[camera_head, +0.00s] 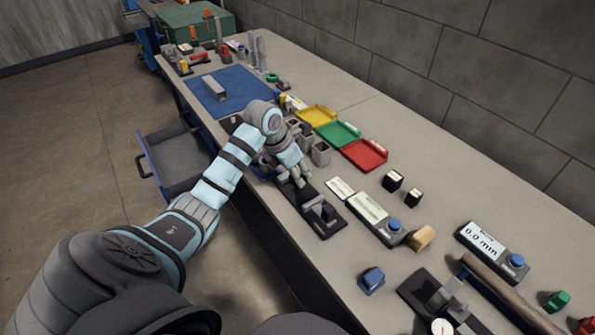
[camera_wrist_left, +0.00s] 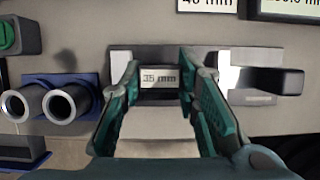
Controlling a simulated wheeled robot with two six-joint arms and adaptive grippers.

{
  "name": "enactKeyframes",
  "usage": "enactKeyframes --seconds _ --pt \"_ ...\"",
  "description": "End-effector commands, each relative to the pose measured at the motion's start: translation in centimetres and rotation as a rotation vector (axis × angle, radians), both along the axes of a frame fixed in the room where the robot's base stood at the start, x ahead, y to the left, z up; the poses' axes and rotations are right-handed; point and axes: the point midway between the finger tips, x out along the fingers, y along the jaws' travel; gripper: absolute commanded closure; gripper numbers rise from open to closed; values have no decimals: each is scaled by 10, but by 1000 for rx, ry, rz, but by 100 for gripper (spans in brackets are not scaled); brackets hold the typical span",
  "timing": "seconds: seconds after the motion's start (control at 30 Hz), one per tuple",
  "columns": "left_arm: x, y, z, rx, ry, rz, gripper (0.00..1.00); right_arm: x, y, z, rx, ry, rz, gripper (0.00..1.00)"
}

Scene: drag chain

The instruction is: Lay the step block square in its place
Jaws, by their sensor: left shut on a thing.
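My left gripper (camera_head: 301,181) reaches over the near edge of the bench, fingers pointing down. In the left wrist view its two fingers (camera_wrist_left: 160,78) close on a small dark block with a pale "35 mm" label (camera_wrist_left: 160,77), which I take for the step block. The block sits level between the fingers, over a dark and silver fixture (camera_wrist_left: 235,82). I cannot tell whether it touches the fixture. In the head view the gripper hides the block, and a dark base with an upright part (camera_head: 322,213) stands just right of it. My right gripper is not in view.
Yellow (camera_head: 316,115), green (camera_head: 338,134) and red (camera_head: 364,154) trays lie behind the gripper. A display unit (camera_head: 374,216) stands to its right. Two metal tubes on a blue holder (camera_wrist_left: 55,102) are close on the left in the wrist view. A drawer (camera_head: 172,158) hangs open.

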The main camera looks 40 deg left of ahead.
Motion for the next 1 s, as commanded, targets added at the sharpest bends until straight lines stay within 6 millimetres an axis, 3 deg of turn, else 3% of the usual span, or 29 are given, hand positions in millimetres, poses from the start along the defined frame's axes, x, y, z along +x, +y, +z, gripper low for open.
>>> enactKeyframes --seconds 1.0 --pt "0 0 -21 0 -1 0 100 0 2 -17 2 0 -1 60"
